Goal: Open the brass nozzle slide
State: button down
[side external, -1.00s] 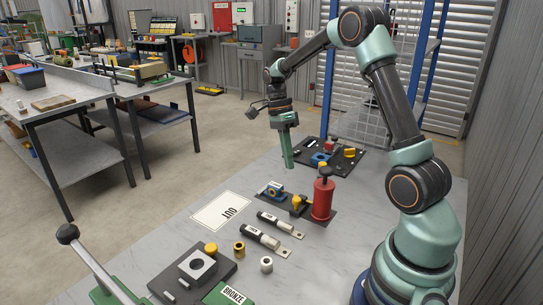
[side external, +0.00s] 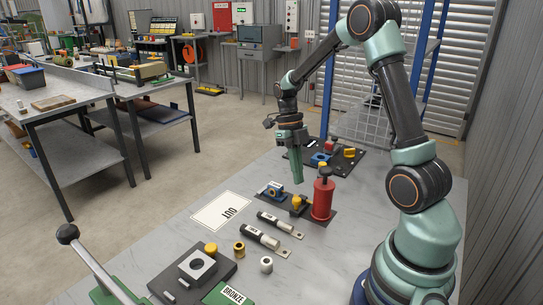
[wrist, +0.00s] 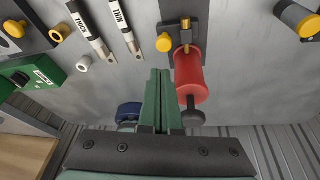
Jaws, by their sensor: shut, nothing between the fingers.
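A red cylinder (side external: 322,202) with a dark knob stands on a dark plate (side external: 284,206) on the bench. In the wrist view the red cylinder (wrist: 188,76) has a small brass piece (wrist: 185,49) at its end, over the plate (wrist: 199,14). A yellow knob (side external: 297,202) is beside it, also seen in the wrist view (wrist: 163,43). I cannot tell for sure which brass part is the nozzle slide. My gripper (side external: 298,185) is shut and empty, pointing down just above the yellow knob and left of the cylinder. Its fingers (wrist: 158,72) are pressed together.
Two labelled tools (side external: 265,238) lie nearer the camera, with a brass ring (side external: 239,249) and a white ring (side external: 267,264). Another fixture plate (side external: 347,168) stands behind. The OUT card (side external: 221,210) lies bare at left.

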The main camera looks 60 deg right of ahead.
aim_at(299, 201)
jog(key=x, duration=0.7)
jog(key=shift+s+d, duration=0.15)
jog(key=shift+d, duration=0.05)
jog(key=shift+w+d, duration=0.1)
jog(key=shift+w, duration=0.65)
